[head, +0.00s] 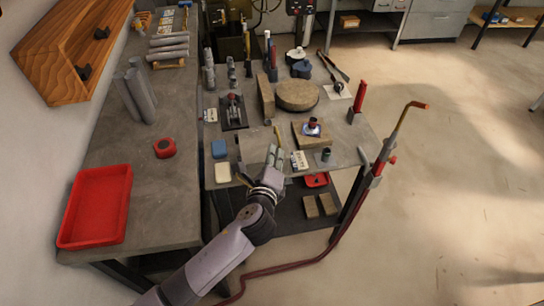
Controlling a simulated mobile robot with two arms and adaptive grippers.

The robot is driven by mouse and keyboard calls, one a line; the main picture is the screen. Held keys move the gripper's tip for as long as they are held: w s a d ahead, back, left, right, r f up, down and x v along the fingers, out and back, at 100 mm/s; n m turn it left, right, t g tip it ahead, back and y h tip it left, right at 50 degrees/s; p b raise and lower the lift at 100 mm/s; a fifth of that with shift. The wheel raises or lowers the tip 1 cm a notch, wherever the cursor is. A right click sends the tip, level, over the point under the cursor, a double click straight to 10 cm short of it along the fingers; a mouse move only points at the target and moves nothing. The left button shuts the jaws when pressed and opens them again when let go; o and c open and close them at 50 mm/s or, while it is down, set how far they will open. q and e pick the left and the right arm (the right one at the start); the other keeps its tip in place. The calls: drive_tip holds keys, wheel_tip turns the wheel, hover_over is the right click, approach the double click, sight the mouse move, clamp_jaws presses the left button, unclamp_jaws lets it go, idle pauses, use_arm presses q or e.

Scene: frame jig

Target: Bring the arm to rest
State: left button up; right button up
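My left arm comes in from the bottom of the head view and reaches over the front part of the workbench (222,118). My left gripper (275,156) is over the bench, beside a small white labelled box (299,161). Its fingers are small here and seen from behind, so I cannot tell whether they are open or shut. I see nothing clearly held in it. My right gripper is not in view.
A blue block (219,149), a cream block (222,173) and a wooden block with a small part (313,130) lie nearby. A torch with a red hose (385,160) stands at the bench's right edge. A red tray (97,205) is on the left bench. The floor at right is clear.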

use_arm(q)
drive_tip(key=s+a+f+n+g+y, duration=0.2)
drive_tip(key=s+a+f+n+g, duration=0.35)
drive_tip(key=s+a+n, duration=0.55)
drive_tip(key=s+a+f+n+g+h, duration=0.1)
drive_tip(key=s+a+n+g, duration=0.2)
drive_tip(key=s+n, duration=0.45)
drive_tip(key=s+a+f+n+g, duration=0.25)
drive_tip(key=s+n, duration=0.25)
drive_tip(key=s, duration=0.6)
wheel_tip(320, 180, down, 28)
drive_tip(key=s+g+b, duration=0.2)
drive_tip(key=s, duration=0.1)
drive_tip(key=s+a+f+g+b, duration=0.1)
drive_tip(key=s+a+f, duration=0.1)
drive_tip(key=s+f, duration=1.3)
drive_tip(key=shift+s+a+f+m, duration=0.25)
drive_tip(key=shift+f+m, duration=0.1)
drive_tip(key=shift+f, duration=0.1)
